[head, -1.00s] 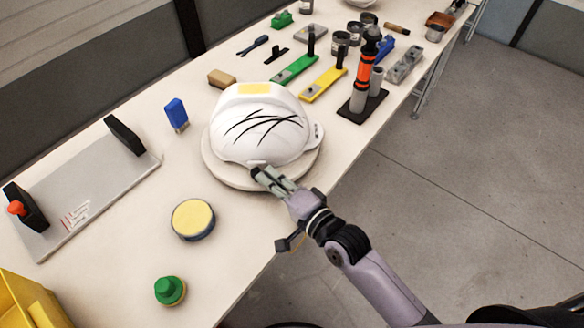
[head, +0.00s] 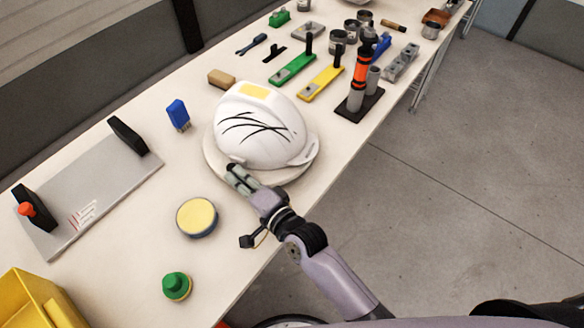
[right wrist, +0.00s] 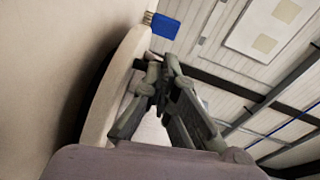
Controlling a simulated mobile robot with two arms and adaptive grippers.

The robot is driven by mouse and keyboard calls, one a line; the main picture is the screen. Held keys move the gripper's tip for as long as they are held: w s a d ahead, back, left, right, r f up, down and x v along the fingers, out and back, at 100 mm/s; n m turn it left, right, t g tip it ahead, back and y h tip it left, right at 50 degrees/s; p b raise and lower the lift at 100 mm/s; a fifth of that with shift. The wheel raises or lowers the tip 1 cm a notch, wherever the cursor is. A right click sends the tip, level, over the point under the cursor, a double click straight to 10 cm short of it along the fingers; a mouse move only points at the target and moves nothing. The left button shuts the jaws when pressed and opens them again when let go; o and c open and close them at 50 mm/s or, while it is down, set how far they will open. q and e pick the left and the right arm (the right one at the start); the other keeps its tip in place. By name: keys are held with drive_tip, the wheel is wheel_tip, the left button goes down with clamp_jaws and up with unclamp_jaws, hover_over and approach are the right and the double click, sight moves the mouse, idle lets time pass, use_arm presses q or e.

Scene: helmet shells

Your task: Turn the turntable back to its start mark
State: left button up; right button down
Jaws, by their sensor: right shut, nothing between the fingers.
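The white helmet shell (head: 262,140) with black curved strokes and a yellow patch sits on the round cream turntable (head: 290,174). My right gripper (head: 232,172) is shut and empty at the turntable's near-left rim, close to the helmet's lower edge. In the right wrist view the gripper (right wrist: 155,68) is beside the turntable's rim (right wrist: 118,85); I cannot tell whether it touches. No start mark can be made out. My left gripper is not in view.
A blue-handled brush (head: 178,114), a tan block (head: 221,79) and a round yellow-topped tin (head: 197,217) lie around the turntable. A grey plate with black handles (head: 95,190) is at left. An orange-and-black tool (head: 361,75) stands at right. The table's front edge is close.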

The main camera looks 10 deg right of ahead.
drive_tip(key=shift+w+a, duration=0.35)
drive_tip(key=shift+a, duration=0.4)
drive_tip(key=shift+a, duration=0.1)
idle(0.3)
